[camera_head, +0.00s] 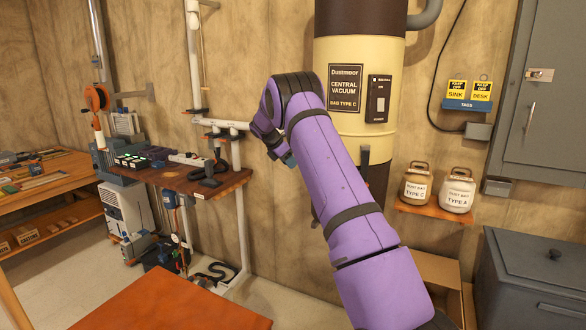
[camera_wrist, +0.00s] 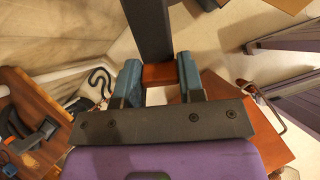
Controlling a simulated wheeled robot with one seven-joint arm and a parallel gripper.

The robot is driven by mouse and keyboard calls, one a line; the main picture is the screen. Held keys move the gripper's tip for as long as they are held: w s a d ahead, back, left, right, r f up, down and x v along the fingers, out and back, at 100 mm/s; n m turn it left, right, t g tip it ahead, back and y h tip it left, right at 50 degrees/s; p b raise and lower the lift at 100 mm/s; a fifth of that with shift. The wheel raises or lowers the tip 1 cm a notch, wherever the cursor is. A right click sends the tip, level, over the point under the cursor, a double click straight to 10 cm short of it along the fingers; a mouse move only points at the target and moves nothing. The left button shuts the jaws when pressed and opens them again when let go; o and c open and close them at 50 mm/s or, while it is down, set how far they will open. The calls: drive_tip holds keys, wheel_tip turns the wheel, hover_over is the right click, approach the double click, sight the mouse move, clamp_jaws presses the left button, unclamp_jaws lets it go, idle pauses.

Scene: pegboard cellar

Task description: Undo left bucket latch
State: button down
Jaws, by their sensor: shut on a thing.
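The central vacuum (camera_head: 332,120) stands against the wall, a cream cylinder with dark brown parts above and below. Its lower bucket (camera_head: 378,180) is mostly hidden by my purple arm. A dark grey latch (camera_head: 365,158) shows right of my arm. The left latch is hidden in the head view. My gripper shows there only as a bit of blue finger (camera_head: 290,160) at the vacuum's left side. In the wrist view, my gripper (camera_wrist: 159,70) has its blue fingers shut on the end of a dark grey bar (camera_wrist: 149,30), which looks like the left latch lever.
A workbench (camera_head: 215,183) with tools and a white pipe stand is at left. An orange-brown tabletop (camera_head: 175,305) lies in front. Two dust jars (camera_head: 457,192) stand on a shelf at right, above an open cardboard box (camera_head: 437,268) and a grey chest (camera_head: 530,280).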

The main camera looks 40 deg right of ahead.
drive_tip(key=shift+w+a+r+y, duration=0.15)
drive_tip(key=shift+r+y, duration=0.1)
drive_tip(key=shift+r, duration=0.35)
drive_tip(key=shift+s+a+r+y, duration=0.15)
drive_tip(key=shift+r+y, duration=0.15)
drive_tip(key=shift+r, duration=0.3)
drive_tip(key=shift+w+a+r+y, duration=0.15)
drive_tip(key=shift+r+y, duration=0.1)
drive_tip(key=shift+r, duration=0.35)
drive_tip(key=c, duration=0.7)
unclamp_jaws()
drive_tip(key=v, duration=1)
drive_tip(key=shift+a+r, duration=0.2)
drive_tip(key=shift+r, duration=0.15)
